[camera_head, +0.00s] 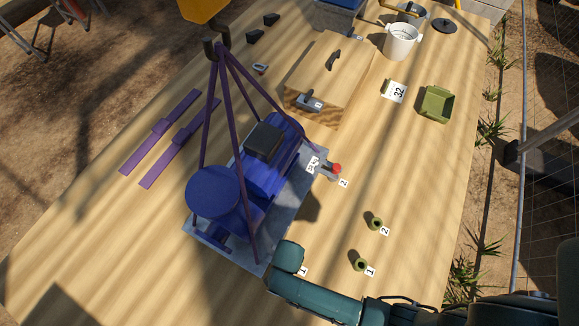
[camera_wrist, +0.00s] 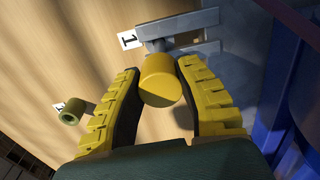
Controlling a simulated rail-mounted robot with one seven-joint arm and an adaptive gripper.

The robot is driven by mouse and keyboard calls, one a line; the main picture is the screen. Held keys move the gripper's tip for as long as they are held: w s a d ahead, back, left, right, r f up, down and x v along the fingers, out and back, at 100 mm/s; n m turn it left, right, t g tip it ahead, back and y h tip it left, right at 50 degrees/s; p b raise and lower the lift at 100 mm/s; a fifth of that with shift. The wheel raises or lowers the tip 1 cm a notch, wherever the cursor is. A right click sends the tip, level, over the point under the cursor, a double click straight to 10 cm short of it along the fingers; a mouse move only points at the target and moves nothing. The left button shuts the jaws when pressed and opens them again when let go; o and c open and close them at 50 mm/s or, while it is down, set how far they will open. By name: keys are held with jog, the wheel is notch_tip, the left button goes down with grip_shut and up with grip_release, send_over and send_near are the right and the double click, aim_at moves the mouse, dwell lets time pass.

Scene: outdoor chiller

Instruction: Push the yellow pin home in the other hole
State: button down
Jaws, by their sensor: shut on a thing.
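The yellow pin (camera_wrist: 160,82) is between the jaws of my gripper (camera_wrist: 158,70), which is shut on its head. A grey shank (camera_wrist: 157,46) runs from the head to a grey bracket (camera_wrist: 202,22) beside the label 1. How deep the shank sits cannot be told; some of it shows between head and bracket. A red-topped pin (camera_head: 337,169) stands at the other bracket, by label 2, on the side of the blue machine's base plate (camera_head: 305,183).
The blue machine (camera_head: 268,165) hangs in purple slings (camera_head: 233,95) close to my gripper. Two olive holders, marked 2 (camera_head: 375,221) and 1 (camera_head: 360,263), stand on the table to the right. A wooden box (camera_head: 330,75) and a green tray (camera_head: 436,104) are farther back.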

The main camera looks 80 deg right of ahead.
jog(key=shift+f+b, duration=0.65)
jog(key=shift+f, duration=0.7)
jog(key=shift+f, duration=0.1)
jog(key=shift+f+b, duration=0.75)
jog(key=shift+f, duration=0.5)
jog(key=shift+c, duration=1.2)
grip_release()
